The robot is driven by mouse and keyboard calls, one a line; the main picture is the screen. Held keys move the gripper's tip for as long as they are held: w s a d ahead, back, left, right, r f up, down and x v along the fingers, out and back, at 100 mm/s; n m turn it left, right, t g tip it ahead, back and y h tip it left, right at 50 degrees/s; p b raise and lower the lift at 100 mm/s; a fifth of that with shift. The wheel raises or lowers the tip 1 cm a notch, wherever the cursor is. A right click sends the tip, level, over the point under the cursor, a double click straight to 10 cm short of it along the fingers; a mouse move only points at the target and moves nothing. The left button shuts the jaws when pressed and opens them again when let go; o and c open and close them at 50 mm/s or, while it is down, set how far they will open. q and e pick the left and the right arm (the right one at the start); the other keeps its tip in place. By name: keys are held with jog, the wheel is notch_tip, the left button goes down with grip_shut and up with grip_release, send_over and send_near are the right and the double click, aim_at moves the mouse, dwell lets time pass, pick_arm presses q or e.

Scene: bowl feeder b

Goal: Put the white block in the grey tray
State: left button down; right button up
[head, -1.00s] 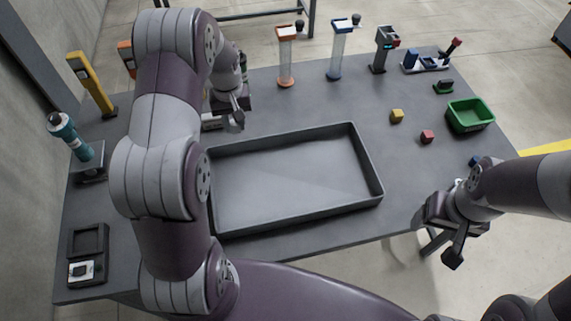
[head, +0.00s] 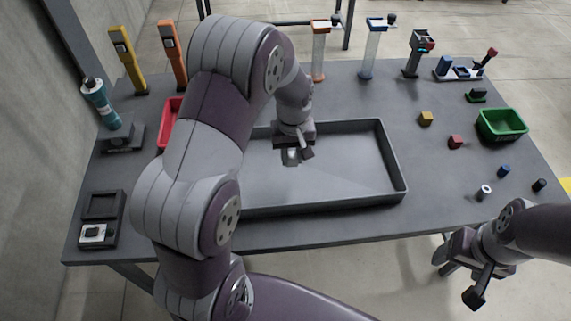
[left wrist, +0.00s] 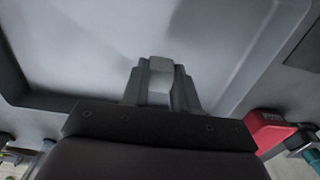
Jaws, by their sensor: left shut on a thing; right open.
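The grey tray (head: 350,197) lies on the table in front of me, wide and shallow with a raised rim. My left gripper (head: 293,155) is over the inside of the tray, towards its far left part. It is shut on the white block (head: 291,156), which shows small and pale below the fingers. In the left wrist view the white block (left wrist: 160,78) sits between the fingers with the tray floor behind it. Whether the block touches the tray floor I cannot tell. My right gripper (head: 462,282) is open and empty, off the table's front edge at the right.
A red bin (head: 171,118) stands left of the tray, partly behind my left arm. A green bin (head: 502,124), a yellow block (head: 426,118) and a red block (head: 455,141) are at the right. Posts and small devices line the back edge.

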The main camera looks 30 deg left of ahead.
pick_arm(q)
send_over(276, 173)
notch_tip(276, 173, down, 2)
jog(key=shift+d+f, duration=0.1)
jog(key=shift+f, duration=2.35)
jog(key=c, duration=0.9)
grip_release()
jog(key=shift+o, duration=0.2)
notch_tip(276, 173, up, 12)
jog(key=s+d+m, duration=0.3)
jog(key=s+d, duration=0.1)
jog(key=s, duration=0.2)
jog(key=s+d+r+m+t, duration=0.1)
jog(key=s+d+m, duration=0.2)
jog(key=s, duration=0.4)
jog(key=shift+s+d+r+m, duration=0.25)
jog(key=shift+s+d+m, duration=0.05)
jog(key=shift+d, duration=0.2)
